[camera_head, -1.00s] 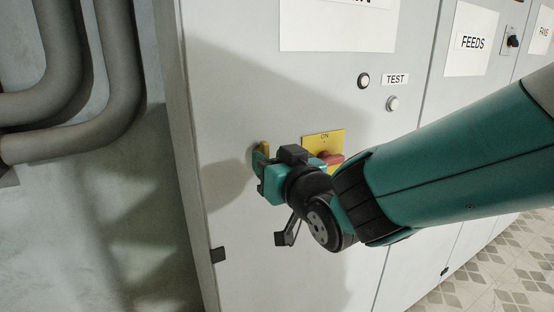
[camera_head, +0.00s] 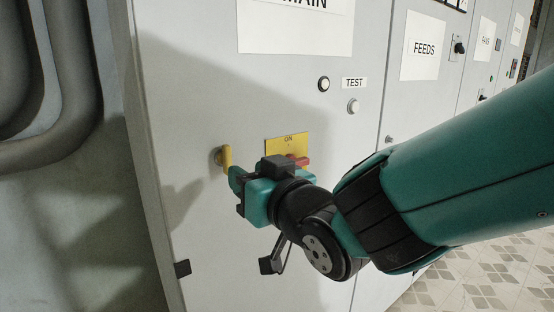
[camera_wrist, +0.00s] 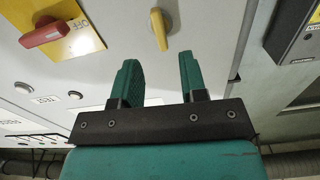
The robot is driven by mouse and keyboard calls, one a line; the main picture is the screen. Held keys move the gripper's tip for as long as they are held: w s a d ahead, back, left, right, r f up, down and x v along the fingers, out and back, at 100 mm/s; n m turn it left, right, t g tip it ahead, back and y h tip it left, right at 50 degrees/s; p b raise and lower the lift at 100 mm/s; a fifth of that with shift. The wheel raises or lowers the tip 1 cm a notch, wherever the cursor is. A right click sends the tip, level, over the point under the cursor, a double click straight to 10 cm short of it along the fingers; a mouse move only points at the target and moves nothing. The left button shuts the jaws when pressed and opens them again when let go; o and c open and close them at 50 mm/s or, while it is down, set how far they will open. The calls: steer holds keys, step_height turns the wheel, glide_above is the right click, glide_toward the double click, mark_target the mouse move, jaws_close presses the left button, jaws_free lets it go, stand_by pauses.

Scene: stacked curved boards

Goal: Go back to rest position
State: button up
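My gripper (camera_wrist: 157,82) is open and empty in the wrist view, its two green fingers apart. A yellow handle (camera_wrist: 159,30) on the grey cabinet lies just beyond the fingertips, between them in the picture but not held. In the head view my gripper (camera_head: 236,184) is in front of the cabinet, just below the yellow handle (camera_head: 226,158). The handle points up and down there. The red switch (camera_head: 298,160) on a yellow plate (camera_head: 287,147) is to the right, partly hidden by my gripper. It also shows in the wrist view (camera_wrist: 42,36).
The grey cabinet front (camera_head: 200,100) fills most of the view, with a TEST label (camera_head: 354,83) and buttons. Thick pipes (camera_head: 70,120) run along the wall at left. Tiled floor (camera_head: 480,275) is open at lower right.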

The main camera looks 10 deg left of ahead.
steer(key=s+d+f+m+g+h, duration=0.1)
steer(key=d+f+g+h, duration=0.15)
steer(key=d, duration=0.55)
steer(key=d+f+m+g+h, duration=0.2)
steer(key=d+h, duration=0.2)
steer(key=d, duration=0.3)
steer(key=s+d+f+g+h, duration=0.3)
steer(key=s+d+g, duration=0.4)
steer(key=s+d, duration=0.7)
steer(key=shift+s+f+n, duration=0.3)
steer(key=shift+s+f, duration=0.05)
steer(key=shift+s, duration=0.9)
